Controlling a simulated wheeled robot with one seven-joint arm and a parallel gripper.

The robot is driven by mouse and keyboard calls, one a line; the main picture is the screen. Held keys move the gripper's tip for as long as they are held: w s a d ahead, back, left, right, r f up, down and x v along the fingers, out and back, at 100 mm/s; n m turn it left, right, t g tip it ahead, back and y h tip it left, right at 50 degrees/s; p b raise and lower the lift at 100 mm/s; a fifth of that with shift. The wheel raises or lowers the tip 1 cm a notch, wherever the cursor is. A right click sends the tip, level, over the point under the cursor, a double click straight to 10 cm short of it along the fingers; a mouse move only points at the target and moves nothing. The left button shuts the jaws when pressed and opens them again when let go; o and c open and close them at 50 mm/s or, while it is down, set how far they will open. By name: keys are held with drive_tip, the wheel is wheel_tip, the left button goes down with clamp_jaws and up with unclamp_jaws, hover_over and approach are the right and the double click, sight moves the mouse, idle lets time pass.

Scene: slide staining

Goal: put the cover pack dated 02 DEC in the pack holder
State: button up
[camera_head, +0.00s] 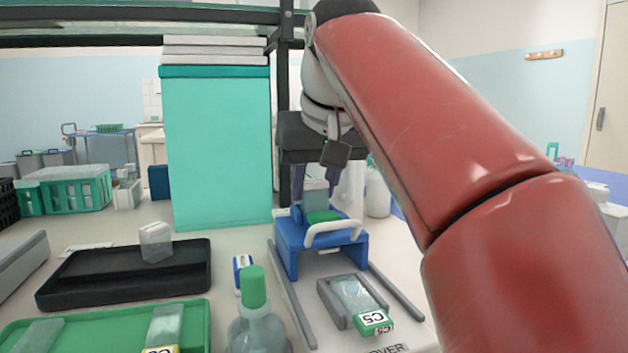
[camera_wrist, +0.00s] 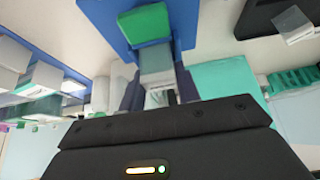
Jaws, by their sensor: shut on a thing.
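My gripper (camera_wrist: 158,92) is shut on a pale, translucent grey block (camera_wrist: 157,62), which looks like a cover pack; it also shows in the head view (camera_head: 315,194). No date can be read on it. The block is at a blue stand (camera_head: 290,240), beside a green piece (camera_head: 323,216) on that stand. Whether it touches the stand is unclear. The stand, possibly the pack holder, has a white curved bar in front. It also shows in the wrist view (camera_wrist: 112,22). Another clear pack (camera_head: 155,243) stands in a black tray (camera_head: 105,290), its date unreadable.
A slide labelled C5 (camera_head: 373,322) lies on a grey rest before the blue stand, between two grey rails. A green-capped bottle (camera_head: 254,288) and a small blue-and-white item (camera_head: 243,272) are nearby. A green tray (camera_head: 95,325) is at front left. A tall teal box (camera_head: 218,150) stands behind.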

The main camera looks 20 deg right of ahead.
drive_tip(key=shift+f, duration=0.1)
drive_tip(key=o, duration=1.1)
drive_tip(key=shift+c, duration=0.2)
drive_tip(key=p+v, duration=0.2)
drive_tip(key=v, duration=0.5)
drive_tip(key=shift+w+p, duration=0.1)
drive_tip(key=shift+p, duration=0.2)
drive_tip(key=shift+s+r, duration=0.3)
drive_tip(key=shift+r, duration=0.05)
